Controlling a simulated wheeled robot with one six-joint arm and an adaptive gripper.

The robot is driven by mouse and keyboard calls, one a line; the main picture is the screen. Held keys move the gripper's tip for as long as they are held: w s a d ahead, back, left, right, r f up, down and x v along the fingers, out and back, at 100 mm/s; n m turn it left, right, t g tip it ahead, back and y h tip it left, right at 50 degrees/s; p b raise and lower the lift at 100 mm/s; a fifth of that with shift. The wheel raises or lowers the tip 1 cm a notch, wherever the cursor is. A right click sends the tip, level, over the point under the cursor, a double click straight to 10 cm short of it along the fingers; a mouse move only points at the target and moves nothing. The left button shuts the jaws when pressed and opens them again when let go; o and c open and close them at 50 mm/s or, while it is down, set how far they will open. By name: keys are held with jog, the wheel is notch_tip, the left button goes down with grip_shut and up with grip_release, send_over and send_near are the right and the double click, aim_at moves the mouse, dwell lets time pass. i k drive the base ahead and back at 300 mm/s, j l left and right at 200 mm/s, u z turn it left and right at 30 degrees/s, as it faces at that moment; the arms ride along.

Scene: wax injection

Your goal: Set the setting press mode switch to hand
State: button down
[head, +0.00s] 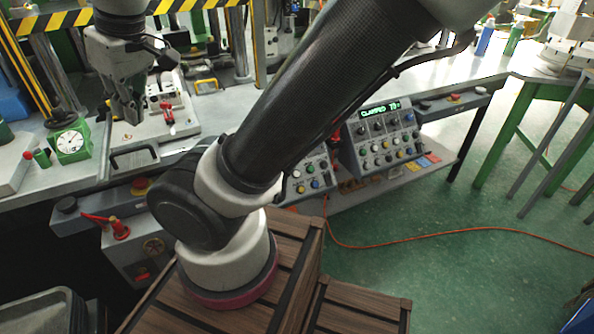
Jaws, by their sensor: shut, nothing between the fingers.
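My gripper (134,118) is at the upper left, pointing down over the bench, shut and empty. Just right of its fingertips is a pale block with a small red lever (168,114); I cannot tell whether they touch. A control panel (382,140) with a green display reading about "CLAMPED 79" and several knobs and buttons stands right of my arm. A second panel (309,173) is partly hidden behind my arm. Below the bench front, a grey box (137,262) carries a red handle and a round dial. Which control is the setting press mode switch, and its position, I cannot tell.
A green-framed dial gauge (70,144) stands on the bench left of my gripper. Yellow-black striped guards (52,20) and posts are behind it. A black handle (135,157) lies near the bench edge. An orange cable (430,236) crosses the open green floor at right.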

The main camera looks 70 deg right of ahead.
aim_at(328, 178)
jog(key=z, duration=1.9)
